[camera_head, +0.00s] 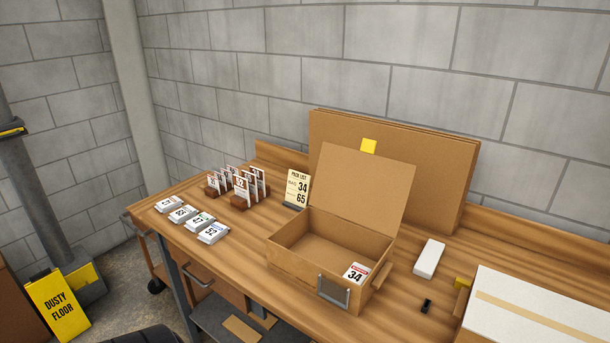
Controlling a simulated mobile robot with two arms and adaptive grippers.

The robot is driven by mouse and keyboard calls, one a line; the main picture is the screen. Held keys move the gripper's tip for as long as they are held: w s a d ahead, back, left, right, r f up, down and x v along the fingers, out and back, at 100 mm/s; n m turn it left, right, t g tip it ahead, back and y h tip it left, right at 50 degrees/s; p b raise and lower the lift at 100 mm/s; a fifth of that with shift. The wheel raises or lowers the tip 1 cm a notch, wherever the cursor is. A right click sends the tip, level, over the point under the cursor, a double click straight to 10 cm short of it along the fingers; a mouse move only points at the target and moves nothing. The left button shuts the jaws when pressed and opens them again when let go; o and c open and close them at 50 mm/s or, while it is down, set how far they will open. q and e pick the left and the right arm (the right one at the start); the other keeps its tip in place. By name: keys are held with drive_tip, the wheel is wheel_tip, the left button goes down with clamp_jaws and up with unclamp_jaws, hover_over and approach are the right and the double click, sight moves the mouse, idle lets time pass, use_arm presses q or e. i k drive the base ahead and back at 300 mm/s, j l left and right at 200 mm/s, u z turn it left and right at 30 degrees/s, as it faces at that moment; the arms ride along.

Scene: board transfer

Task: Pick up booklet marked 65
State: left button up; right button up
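No marking 65 is legible on any booklet. Several white booklets stand upright in brown wooden holders (240,203) at the back left of the bench; the front one (241,186) seems to read 12, and the others are too small to read. A row of flat white stacks lies in front of them; the nearest stack (213,233) seems to read 52. A pick list card (298,187) shows 34 and 65. A white card marked 34 (356,273) with a red band is at the open cardboard box's (283,266) front right corner. Neither gripper is in view.
The wooden bench (240,262) has clear room left of the box. A large brown board (440,165) leans behind the box's raised lid. A white block (429,258), a small black item (426,306) and a taped carton (540,310) are on the right. A yellow floor sign (58,304) stands left.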

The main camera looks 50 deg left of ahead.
sight(252, 178)
drive_tip(key=u, duration=1.95)
drive_tip(key=j+z, duration=0.15)
drive_tip(key=z, duration=1)
drive_tip(key=j+z, duration=0.25)
drive_tip(key=j, duration=0.15)
drive_tip(key=j+z, duration=0.25)
drive_tip(key=j, duration=0.2)
drive_tip(key=k+j+z, duration=0.25)
drive_tip(key=j+z, duration=0.25)
drive_tip(key=j, duration=0.3)
drive_tip(key=k+j+z, duration=0.5)
drive_tip(key=j, duration=0.15)
drive_tip(key=i+j, duration=0.05)
drive_tip(key=i, duration=0.05)
